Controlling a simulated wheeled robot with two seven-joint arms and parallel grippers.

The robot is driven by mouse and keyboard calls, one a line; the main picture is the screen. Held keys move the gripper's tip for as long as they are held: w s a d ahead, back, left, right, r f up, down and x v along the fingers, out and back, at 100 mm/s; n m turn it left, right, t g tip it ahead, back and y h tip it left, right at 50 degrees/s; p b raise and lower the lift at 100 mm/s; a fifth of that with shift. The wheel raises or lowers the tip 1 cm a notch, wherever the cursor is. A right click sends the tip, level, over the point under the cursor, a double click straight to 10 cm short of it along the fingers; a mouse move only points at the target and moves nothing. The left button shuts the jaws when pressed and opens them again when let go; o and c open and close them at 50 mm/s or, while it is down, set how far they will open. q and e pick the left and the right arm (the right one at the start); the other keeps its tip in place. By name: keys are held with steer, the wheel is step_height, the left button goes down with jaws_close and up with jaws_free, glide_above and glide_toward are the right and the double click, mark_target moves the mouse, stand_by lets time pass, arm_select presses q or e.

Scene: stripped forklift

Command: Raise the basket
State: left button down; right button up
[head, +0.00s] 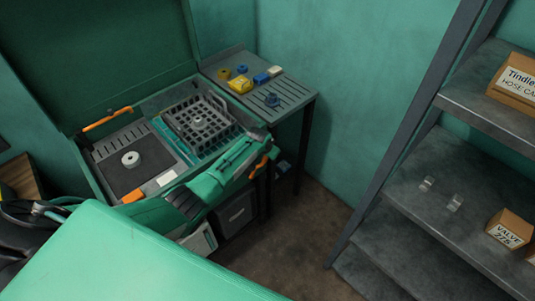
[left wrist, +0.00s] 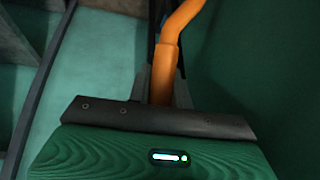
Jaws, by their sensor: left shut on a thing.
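The grey lattice basket (head: 201,124) sits in the open green washer (head: 100,192), above a teal bottom, with its handle frame upright on the right. I cannot tell exactly how high it stands. My left gripper (head: 256,150) is at the washer's front right, with the green wrist reaching in along the front edge. It is shut on an orange lever (head: 264,159). In the left wrist view, the orange lever (left wrist: 178,25) runs up from between the grey fingers (left wrist: 162,88) and bends right. The fingertips are partly hidden. My right gripper is not in view.
The washer lid (head: 95,50) stands open behind. A side table (head: 285,92) holds yellow and blue parts. A shelf rack (head: 450,185) with boxes stands at the right. Bare floor (head: 285,240) lies between washer and rack.

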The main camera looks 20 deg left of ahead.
arm_select(q)
steer(key=shift+w, duration=0.1)
stand_by(0.3)
steer(key=c, duration=1.4)
jaws_free()
steer(key=shift+o, duration=0.6)
steer(key=shift+w+d+f, duration=0.1)
steer(key=shift+v, duration=0.75)
steer(key=b+v, duration=0.1)
steer(key=v, duration=1.1)
